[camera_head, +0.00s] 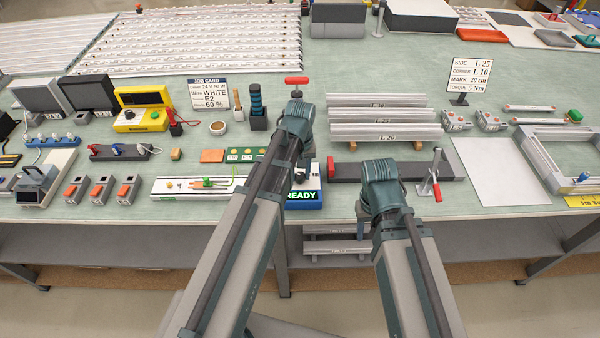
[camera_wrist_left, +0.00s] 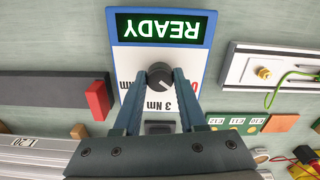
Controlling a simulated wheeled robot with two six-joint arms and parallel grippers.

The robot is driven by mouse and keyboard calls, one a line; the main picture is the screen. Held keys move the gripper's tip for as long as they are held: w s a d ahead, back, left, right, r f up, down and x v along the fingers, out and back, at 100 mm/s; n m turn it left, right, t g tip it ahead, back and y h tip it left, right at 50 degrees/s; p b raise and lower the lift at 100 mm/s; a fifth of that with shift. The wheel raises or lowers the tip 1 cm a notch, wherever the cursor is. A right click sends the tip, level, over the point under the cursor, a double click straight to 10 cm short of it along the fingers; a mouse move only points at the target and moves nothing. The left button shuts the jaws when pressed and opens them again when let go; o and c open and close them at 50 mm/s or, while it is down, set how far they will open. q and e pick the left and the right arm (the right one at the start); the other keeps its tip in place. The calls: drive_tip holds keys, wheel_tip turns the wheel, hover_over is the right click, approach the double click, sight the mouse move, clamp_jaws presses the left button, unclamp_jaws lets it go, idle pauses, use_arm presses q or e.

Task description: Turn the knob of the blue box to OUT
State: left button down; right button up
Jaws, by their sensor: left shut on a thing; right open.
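The blue box (camera_head: 308,202) stands at the table's front edge, with a green READY display, partly hidden by my left arm. In the left wrist view the blue-edged box (camera_wrist_left: 209,60) appears upside down. Its dark round knob (camera_wrist_left: 160,75) sits between the fingers of my left gripper (camera_wrist_left: 161,80), which is shut on it. Around the knob I see "3 Nm", another partly covered "Nm" marking, and a red marking mostly hidden by a finger. The knob's exact pointing direction is hard to tell. My right gripper (camera_head: 363,218) is open and empty near the front edge, right of the box.
A dark grey bar with a red end (camera_head: 395,171) lies right of the box. A white rail fixture with a green wire (camera_head: 170,186) lies left of it. Aluminium profiles (camera_head: 385,115) lie behind. A white sheet (camera_head: 500,170) covers table space at the right.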

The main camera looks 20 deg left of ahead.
sight(300, 175)
use_arm(q)
drive_tip(key=shift+c, duration=2.4)
unclamp_jaws()
wheel_tip(300, 175, up, 14)
drive_tip(key=p, duration=1.4)
drive_tip(key=shift+f, duration=0.15)
drive_tip(key=s+d+f+m+b, duration=0.4)
drive_tip(key=s+d, duration=0.1)
drive_tip(key=s, duration=0.2)
drive_tip(key=s+d+f+m+y+b, duration=0.1)
drive_tip(key=s+d+f+m+b, duration=0.3)
drive_tip(key=s, duration=0.3)
drive_tip(key=shift+s+d, duration=0.15)
drive_tip(key=shift+d, duration=0.6)
